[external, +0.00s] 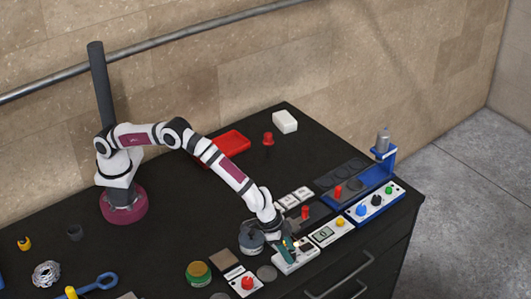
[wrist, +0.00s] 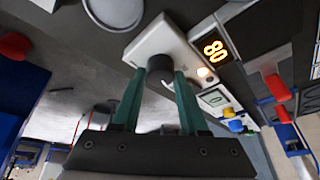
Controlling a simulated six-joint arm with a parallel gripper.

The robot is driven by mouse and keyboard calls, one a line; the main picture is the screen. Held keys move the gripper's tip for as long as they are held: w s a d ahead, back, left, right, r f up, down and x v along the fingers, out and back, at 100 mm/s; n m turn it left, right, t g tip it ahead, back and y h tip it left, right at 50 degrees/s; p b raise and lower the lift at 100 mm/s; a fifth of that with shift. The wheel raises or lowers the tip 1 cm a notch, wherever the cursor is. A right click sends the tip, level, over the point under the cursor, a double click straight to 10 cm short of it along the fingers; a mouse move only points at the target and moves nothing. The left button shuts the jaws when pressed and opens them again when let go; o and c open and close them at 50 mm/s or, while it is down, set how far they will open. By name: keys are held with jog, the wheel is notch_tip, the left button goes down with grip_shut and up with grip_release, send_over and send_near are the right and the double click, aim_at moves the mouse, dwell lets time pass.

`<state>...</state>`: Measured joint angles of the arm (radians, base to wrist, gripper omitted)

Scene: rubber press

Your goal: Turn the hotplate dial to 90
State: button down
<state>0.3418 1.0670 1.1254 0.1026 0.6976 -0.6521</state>
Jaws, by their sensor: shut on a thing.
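The hotplate's white control box (wrist: 178,38) fills the middle of the wrist view and also shows in the external view (external: 297,262). Its lit orange display (wrist: 212,51) appears to read 80, seen tilted, with a small lit lamp beside it. The dark round dial (wrist: 160,66) sits on the box. My gripper (wrist: 162,80) has its two green fingers on either side of the dial, shut on it. In the external view my gripper (external: 289,245) reaches down onto the box, and the dial is hidden there.
A white panel with a yellow knob (external: 340,222) stands right of the box, and a blue-knobbed panel (external: 375,203) beyond it. A panel with a red knob (external: 247,282) stands left. Red levers (external: 305,212) rise behind. A red tray (external: 232,143) lies farther back.

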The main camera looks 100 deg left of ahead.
jog(key=shift+m, duration=0.3)
jog(key=m+h, duration=0.2)
jog(key=m, duration=0.2)
jog(key=shift+a+m, duration=0.15)
jog(key=shift+m, duration=0.15)
jog(key=m+h, duration=0.1)
jog(key=m, duration=0.1)
jog(key=m+g, duration=0.1)
jog(key=m, duration=0.2)
jog(key=shift+h, duration=0.4)
jog(key=shift+a+m+g, duration=0.1)
jog(key=shift+m+g, duration=0.2)
jog(key=shift+c, duration=2.2)
grip_release()
jog(key=v, duration=1.5)
jog(key=shift+r, duration=0.4)
